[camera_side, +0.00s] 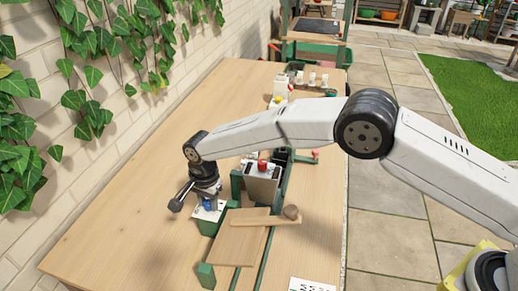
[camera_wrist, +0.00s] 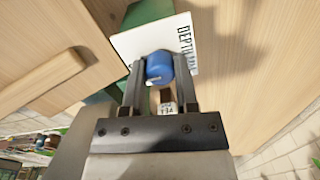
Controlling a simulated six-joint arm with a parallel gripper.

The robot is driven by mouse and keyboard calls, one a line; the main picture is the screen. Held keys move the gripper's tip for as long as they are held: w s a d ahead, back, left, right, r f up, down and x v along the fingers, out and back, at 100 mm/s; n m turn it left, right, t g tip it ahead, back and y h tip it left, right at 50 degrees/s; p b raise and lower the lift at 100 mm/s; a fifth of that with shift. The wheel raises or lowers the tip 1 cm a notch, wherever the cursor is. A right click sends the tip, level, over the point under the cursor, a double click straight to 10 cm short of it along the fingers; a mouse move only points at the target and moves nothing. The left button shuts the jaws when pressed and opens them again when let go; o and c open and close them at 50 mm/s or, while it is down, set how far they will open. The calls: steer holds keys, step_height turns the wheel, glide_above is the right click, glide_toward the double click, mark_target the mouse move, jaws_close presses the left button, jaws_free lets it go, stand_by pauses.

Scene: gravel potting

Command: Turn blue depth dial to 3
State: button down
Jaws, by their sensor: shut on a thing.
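The blue depth dial (camera_wrist: 159,67) stands on a white panel (camera_wrist: 127,43) with "DEPTH" lettering along one edge. In the wrist view my gripper (camera_wrist: 159,72) is shut on the dial, one finger on each side of it. A small white mark shows on the dial's lower side. The numbers around the dial cannot be read. In the side view my gripper (camera_side: 208,204) points down at the dial (camera_side: 209,205), and the white panel (camera_side: 203,215) sits on a green block (camera_side: 211,226).
A wooden board (camera_side: 238,245) with a handle piece lies just right of the panel. A grey box with a red knob (camera_side: 262,165) stands behind it. Small white items (camera_side: 312,78) are at the far end. The table's left side (camera_side: 130,190) is clear.

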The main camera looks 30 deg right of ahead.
mark_target(209, 203)
steer(key=shift+w, duration=0.1)
steer(key=shift+c, duration=1.8)
jaws_free()
steer(key=shift+r, duration=0.1)
steer(key=shift+r, duration=3.85)
steer(key=shift+d, duration=0.1)
